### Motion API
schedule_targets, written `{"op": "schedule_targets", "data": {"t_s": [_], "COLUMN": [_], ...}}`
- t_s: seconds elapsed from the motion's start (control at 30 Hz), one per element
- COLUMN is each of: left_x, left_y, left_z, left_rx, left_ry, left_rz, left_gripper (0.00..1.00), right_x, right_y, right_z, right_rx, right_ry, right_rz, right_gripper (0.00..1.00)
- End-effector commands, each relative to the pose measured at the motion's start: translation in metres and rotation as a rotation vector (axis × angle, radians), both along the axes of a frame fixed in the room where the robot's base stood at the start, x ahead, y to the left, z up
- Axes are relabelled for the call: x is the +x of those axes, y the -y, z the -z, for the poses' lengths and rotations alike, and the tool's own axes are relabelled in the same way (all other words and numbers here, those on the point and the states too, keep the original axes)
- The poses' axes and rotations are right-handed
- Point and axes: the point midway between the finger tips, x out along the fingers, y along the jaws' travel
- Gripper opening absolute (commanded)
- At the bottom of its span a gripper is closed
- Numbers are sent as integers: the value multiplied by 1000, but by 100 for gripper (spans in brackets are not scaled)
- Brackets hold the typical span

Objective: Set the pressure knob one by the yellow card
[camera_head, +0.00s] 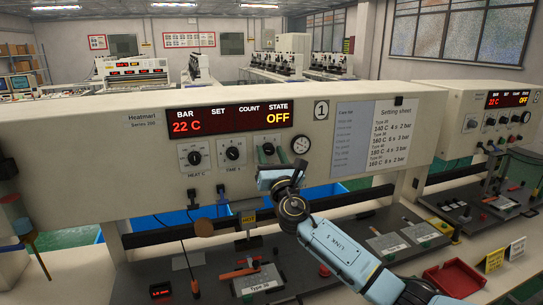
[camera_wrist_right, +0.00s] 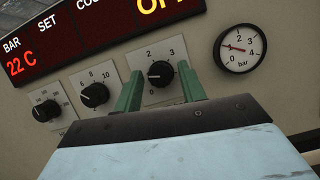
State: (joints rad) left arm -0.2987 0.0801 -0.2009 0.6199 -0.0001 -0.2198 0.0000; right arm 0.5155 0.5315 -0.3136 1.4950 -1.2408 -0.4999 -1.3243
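The pressure knob (camera_wrist_right: 160,73) is a black dial on a white plate marked 2 and 3 in the right wrist view. My right gripper (camera_wrist_right: 160,92) is open, with its green fingers on either side of this knob and gaps between. My left gripper is out of view.
The heat knob (camera_head: 194,156) and time knob (camera_head: 232,153) are left of my gripper. The display (camera_head: 230,119) reads 22 C and OFF. A setting sheet (camera_head: 391,133) hangs on the panel. A paler card (camera_head: 516,248) and red tray (camera_head: 454,279) are at right.

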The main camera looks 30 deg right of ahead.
Motion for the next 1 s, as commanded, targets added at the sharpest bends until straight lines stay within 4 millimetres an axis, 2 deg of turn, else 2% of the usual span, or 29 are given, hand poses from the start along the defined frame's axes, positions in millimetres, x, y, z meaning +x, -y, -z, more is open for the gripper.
{"op": "schedule_targets", "data": {"t_s": [0.03, 0.27, 0.67, 1.0], "left_x": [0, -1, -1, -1], "left_y": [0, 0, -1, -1], "left_z": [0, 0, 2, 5], "left_rx": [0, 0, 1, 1], "left_ry": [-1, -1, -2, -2], "left_rz": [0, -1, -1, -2], "left_gripper": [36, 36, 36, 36], "right_x": [0, 0, 0, 1], "right_y": [0, 0, -1, -3], "right_z": [0, 0, 1, 1], "right_rx": [0, 0, 78, 341], "right_ry": [0, 0, 19, 81], "right_rz": [0, 0, -1, 0], "right_gripper": [33, 3, 3, 3]}}
